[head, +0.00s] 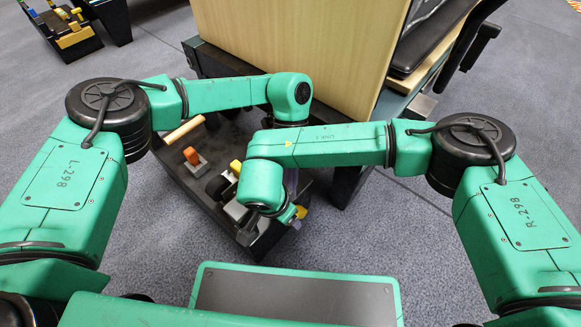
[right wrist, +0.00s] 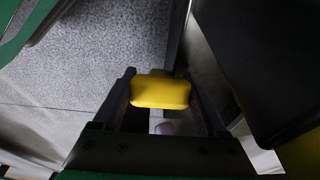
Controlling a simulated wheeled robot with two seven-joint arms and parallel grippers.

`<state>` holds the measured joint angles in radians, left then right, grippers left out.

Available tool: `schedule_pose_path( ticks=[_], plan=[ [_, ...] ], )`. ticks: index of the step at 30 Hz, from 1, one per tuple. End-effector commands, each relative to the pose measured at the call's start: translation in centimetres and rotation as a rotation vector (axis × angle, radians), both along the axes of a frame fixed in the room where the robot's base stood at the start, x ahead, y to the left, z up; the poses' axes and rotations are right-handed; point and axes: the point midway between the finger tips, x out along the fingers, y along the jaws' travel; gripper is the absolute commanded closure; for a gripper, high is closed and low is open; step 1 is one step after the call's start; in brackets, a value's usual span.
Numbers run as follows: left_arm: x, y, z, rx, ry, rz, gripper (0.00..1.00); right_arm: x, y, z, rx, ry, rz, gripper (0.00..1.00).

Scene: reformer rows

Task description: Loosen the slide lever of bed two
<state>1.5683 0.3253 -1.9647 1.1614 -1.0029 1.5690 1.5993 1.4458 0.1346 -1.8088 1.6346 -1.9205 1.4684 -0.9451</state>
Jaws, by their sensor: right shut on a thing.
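In the right wrist view my right gripper (right wrist: 160,77) is shut on a yellow handle (right wrist: 160,93), one finger at each side of it. I cannot tell from this view alone whether it is bed two's slide lever. In the head view the right wrist hangs over the dark end unit (head: 190,186) of a bed and hides most of the gripper. A yellow piece (head: 301,212) shows beside that wrist, and another yellow piece (head: 236,167) stands left of it. An orange lever (head: 191,155) stands upright on a light base. My left gripper is hidden behind the arms.
A wooden bar (head: 184,130) lies across the unit's left part. A tall light wood panel (head: 290,45) stands behind, with a black padded piece (head: 430,45) at right. Another unit (head: 65,30) with coloured levers is at far left. Grey carpet (head: 400,225) is open at right.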

Motion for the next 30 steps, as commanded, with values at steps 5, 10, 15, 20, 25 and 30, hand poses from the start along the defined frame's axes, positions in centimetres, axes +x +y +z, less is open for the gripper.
schedule_pose_path(
  ticks=[5,10,15,20,25,30],
  plan=[
    [-0.8,-0.1,-1.3,-0.002,0.001,0.001,1.00,-0.1,0.0,0.0,0.001,0.003,0.002,1.00],
    [-0.8,-0.1,-1.3,-0.002,0.001,0.001,1.00,-0.1,0.0,0.0,0.000,0.002,0.002,1.00],
    [-1.0,0.0,-1.4,-0.003,0.001,0.001,1.00,-0.1,0.0,0.0,-0.001,0.002,0.002,1.00],
    [-2.1,0.8,-2.0,-0.001,0.003,0.000,1.00,0.0,0.0,0.0,-0.001,0.001,0.001,1.00],
    [-2.3,1.0,-2.1,0.006,0.008,-0.004,1.00,0.1,-0.1,0.1,-0.004,-0.003,-0.002,1.00],
    [-2.3,1.0,-2.1,0.006,0.009,-0.005,1.00,0.2,-0.1,0.1,-0.003,-0.004,-0.002,0.00]
  ],
)
